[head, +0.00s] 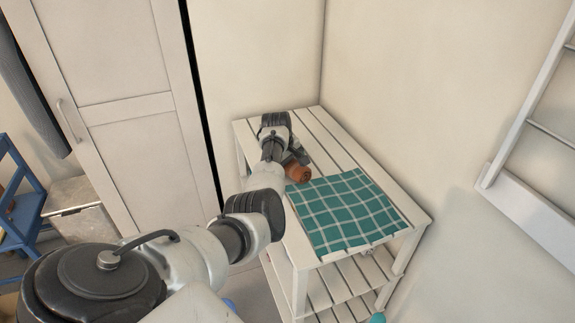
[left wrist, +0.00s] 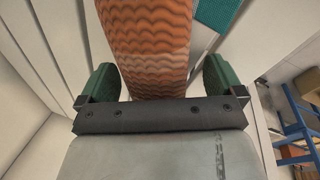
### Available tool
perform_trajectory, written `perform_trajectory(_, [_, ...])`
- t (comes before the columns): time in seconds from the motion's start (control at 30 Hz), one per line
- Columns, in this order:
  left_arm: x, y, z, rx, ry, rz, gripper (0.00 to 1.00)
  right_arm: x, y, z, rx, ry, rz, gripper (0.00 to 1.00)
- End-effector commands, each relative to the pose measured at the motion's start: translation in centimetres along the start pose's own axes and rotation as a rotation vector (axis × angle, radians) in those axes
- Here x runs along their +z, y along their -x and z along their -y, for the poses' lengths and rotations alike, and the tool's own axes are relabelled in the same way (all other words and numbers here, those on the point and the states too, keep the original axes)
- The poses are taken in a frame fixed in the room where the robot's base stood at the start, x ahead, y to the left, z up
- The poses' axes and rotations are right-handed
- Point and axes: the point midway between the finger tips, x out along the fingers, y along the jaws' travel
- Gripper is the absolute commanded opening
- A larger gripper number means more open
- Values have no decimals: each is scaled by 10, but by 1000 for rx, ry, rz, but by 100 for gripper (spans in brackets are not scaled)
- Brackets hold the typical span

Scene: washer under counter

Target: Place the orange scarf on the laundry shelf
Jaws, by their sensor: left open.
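The orange scarf (head: 298,173) is a rolled bundle on the slatted top of the white laundry shelf (head: 338,148). In the left wrist view the scarf (left wrist: 148,40) shows a wavy orange-brown pattern and runs away from between the fingers. My left gripper (head: 292,156) is over the shelf top at the scarf, partly hiding it in the head view. In the left wrist view its green-padded fingers (left wrist: 158,80) are open, one on each side of the scarf. I cannot tell if they touch it. My right gripper is not in view.
A teal checked cloth (head: 345,212) lies flat on the shelf top beside the scarf. Lower slatted tiers (head: 338,285) show below. Walls stand behind and to the right. A white cabinet door (head: 125,100) and a blue chair (head: 22,195) are at left, a white ladder-like rack (head: 525,130) at right.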

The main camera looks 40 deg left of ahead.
Motion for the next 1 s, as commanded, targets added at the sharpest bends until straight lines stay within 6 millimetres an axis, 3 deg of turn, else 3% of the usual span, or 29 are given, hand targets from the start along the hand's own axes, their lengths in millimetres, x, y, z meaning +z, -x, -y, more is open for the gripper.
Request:
perform_trajectory(0.2, [-1, 1, 0, -1, 1, -1, 98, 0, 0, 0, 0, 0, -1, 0])
perform_trajectory(0.33, [-1, 12, -2, 1, 1, -2, 98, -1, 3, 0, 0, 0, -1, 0])
perform_trajectory(0.8, [-1, 106, -2, 2, 1, -3, 98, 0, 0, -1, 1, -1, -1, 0])
perform_trajectory(1.0, [-1, 125, -2, 0, 1, -1, 98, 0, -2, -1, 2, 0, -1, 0])
